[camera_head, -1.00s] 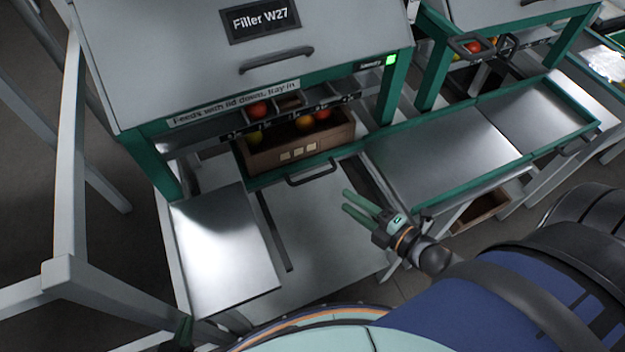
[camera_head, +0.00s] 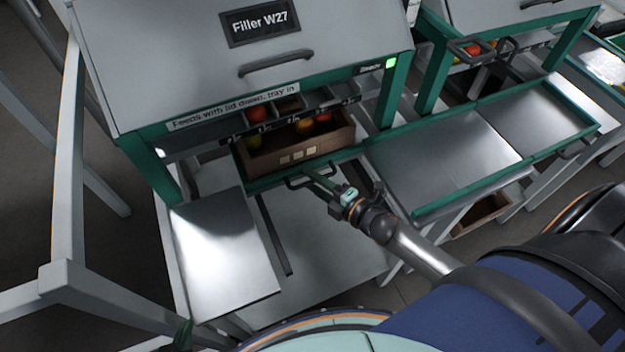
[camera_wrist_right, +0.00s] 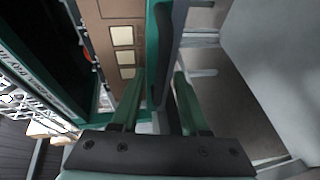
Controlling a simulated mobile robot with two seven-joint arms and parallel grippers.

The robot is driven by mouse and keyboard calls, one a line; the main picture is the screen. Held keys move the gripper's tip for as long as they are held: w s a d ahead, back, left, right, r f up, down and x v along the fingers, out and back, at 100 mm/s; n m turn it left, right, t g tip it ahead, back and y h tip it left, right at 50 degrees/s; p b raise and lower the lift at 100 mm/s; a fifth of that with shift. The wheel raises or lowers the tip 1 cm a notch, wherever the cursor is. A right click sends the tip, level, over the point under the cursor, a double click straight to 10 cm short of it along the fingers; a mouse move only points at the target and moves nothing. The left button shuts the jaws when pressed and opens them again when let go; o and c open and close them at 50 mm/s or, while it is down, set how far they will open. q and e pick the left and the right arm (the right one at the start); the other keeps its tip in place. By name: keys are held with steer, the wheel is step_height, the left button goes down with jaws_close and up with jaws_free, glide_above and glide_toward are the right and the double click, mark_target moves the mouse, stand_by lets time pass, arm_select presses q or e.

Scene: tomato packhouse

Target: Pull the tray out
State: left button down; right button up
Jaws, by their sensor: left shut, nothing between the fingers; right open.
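The tray (camera_head: 263,183) has a green rim and sits under the filler marked W27, holding a brown box of tomatoes. Its dark handle (camera_head: 294,184) is on the front edge; my right gripper partly covers it. My right gripper (camera_head: 313,175) is open at the handle. In the right wrist view the dark handle bar (camera_wrist_right: 173,45) runs between the two green fingers (camera_wrist_right: 158,82), with the green tray rim (camera_wrist_right: 153,60) beside it. My left gripper (camera_head: 183,334) shows only partly at the bottom left, shut and empty, away from the tray.
The brown box (camera_head: 290,157) stands in the tray. The filler's lid (camera_head: 240,60) is down and a green light (camera_head: 391,63) is lit. A bare metal plate (camera_head: 222,250) lies in front at left; a green-rimmed metal table (camera_head: 440,160) is at right.

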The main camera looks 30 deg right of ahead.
steer(key=shift+w, duration=0.15)
steer(key=shift+c, duration=0.2)
jaws_close()
stand_by(1.2)
